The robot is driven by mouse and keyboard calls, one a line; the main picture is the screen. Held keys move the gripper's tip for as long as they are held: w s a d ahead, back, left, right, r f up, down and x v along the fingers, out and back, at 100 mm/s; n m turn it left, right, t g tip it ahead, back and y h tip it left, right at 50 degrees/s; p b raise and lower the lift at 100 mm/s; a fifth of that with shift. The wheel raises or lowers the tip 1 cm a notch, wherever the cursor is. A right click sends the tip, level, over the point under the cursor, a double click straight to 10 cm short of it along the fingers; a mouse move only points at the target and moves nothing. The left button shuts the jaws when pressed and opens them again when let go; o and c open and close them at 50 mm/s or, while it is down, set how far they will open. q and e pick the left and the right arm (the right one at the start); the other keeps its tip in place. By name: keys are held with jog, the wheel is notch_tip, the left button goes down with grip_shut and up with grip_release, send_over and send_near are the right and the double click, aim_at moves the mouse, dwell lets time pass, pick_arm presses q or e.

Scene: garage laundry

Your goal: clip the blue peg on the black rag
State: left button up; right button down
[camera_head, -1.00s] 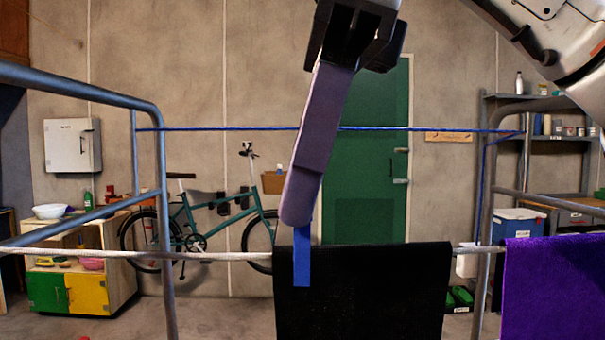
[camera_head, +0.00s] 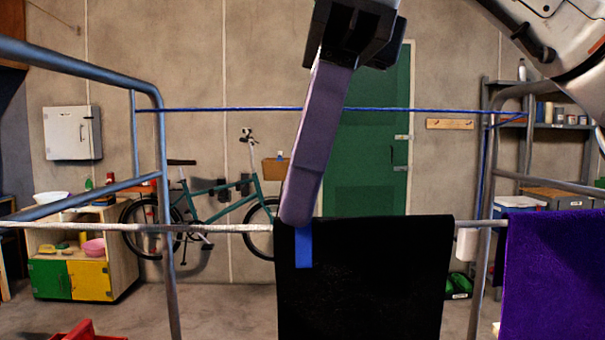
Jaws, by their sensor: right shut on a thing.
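The black rag (camera_head: 375,280) hangs over the pale front line, right of centre. The blue peg (camera_head: 304,250) points down at the rag's upper left corner and overlaps its front in the picture. I cannot tell if the peg straddles the line and cloth or is only in front. My right gripper (camera_head: 297,215) comes down from the top, its long purple-grey fingers shut on the peg's upper part, which they hide. The fingertips overlap the line at the rag's top edge. My left gripper is out of view.
The pale line (camera_head: 220,228) runs across between metal frame posts (camera_head: 165,200). A purple cloth (camera_head: 555,275) hangs at the right. A blue line (camera_head: 230,109) runs farther back. A red object (camera_head: 85,333) shows at the bottom left.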

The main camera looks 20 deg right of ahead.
jog(key=shift+f, duration=0.55)
jog(key=c, duration=1.6)
grip_release()
jog(key=shift+r, duration=0.2)
jog(key=shift+p+v, duration=3.25)
jog(key=shift+v, duration=1.9)
